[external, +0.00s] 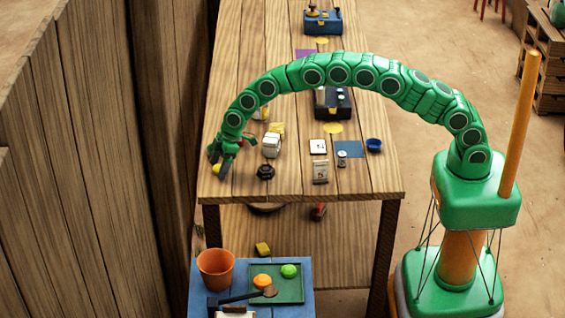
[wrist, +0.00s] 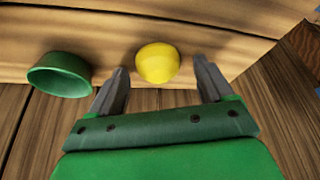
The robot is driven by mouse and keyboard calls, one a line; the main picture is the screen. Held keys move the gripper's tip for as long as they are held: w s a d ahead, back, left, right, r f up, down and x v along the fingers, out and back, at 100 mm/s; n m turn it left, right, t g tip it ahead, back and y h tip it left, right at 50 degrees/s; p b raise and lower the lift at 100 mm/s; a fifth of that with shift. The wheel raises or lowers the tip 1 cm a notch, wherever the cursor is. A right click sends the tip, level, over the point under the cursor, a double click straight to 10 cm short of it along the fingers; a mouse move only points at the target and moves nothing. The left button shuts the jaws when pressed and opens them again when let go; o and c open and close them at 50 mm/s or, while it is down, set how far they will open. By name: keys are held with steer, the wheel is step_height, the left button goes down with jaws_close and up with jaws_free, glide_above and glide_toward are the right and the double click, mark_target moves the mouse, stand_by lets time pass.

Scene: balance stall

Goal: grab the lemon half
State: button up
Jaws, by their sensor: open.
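The lemon half (wrist: 157,62) is a rounded yellow dome on the wooden table top in the wrist view. It lies just ahead of my gripper (wrist: 160,72), whose two grey fingers are spread open to either side of it. I cannot tell whether a finger touches it. In the external view the lemon half (external: 217,169) is a small yellow patch near the table's left edge, partly hidden by my gripper (external: 219,164).
In the external view a black object (external: 265,172) and a white block (external: 271,145) are to the right. A blue bowl (external: 374,145) is farther right. The table's left edge is close.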

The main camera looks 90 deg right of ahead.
mark_target(215, 169)
steer(key=shift+c, duration=0.3)
steer(key=c, duration=1.1)
steer(key=shift+o, duration=0.2)
steer(key=shift+r, duration=0.15)
step_height(215, 169, up, 3)
steer(key=shift+s+r, duration=0.1)
steer(key=shift+r, duration=0.05)
steer(key=shift+s+r, duration=0.2)
steer(key=shift+r, duration=0.05)
steer(key=s+a+r, duration=0.1)
steer(key=s+r, duration=0.8)
steer(key=s, duration=0.4)
steer(key=shift+s, duration=0.15)
